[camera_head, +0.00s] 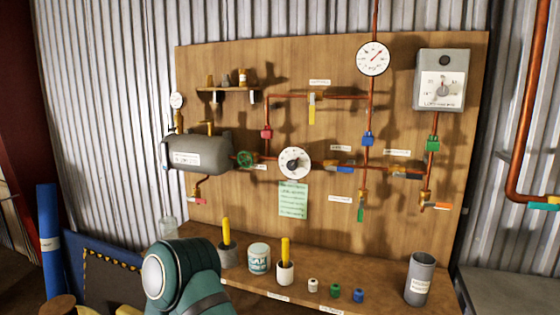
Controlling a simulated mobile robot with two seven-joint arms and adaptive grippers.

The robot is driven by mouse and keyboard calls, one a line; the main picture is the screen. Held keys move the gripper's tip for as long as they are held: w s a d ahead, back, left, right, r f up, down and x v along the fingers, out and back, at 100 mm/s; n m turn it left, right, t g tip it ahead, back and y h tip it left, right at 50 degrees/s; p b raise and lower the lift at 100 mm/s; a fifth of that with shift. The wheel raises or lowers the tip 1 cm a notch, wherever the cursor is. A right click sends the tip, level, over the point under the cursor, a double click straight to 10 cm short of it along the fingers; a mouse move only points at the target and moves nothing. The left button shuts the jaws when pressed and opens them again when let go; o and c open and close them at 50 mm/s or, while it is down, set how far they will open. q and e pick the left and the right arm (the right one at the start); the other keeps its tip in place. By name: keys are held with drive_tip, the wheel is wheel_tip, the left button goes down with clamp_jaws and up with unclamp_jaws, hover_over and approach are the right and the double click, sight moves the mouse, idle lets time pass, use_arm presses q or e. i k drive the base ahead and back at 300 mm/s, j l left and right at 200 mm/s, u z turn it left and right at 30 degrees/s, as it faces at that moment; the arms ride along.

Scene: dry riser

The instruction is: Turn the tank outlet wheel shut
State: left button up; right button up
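The green tank outlet wheel (244,158) sits on the copper pipe just right of the grey tank (200,152). The tank is mounted on the wooden board and has a white label. I cannot tell from this view how far the wheel is turned. A teal arm link of mine with a pale round cap rises at the bottom, left of centre, well below the wheel. Neither of my grippers shows in this view.
The wooden board (330,220) carries copper pipes, several coloured valves, a round dial (294,163), a gauge (373,58) and a grey box (441,80). Space before the wheel looks clear.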

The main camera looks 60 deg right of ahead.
sight(247, 159)
drive_tip(key=l+z, duration=0.15)
drive_tip(key=z, duration=1.35)
drive_tip(key=k+l, duration=0.05)
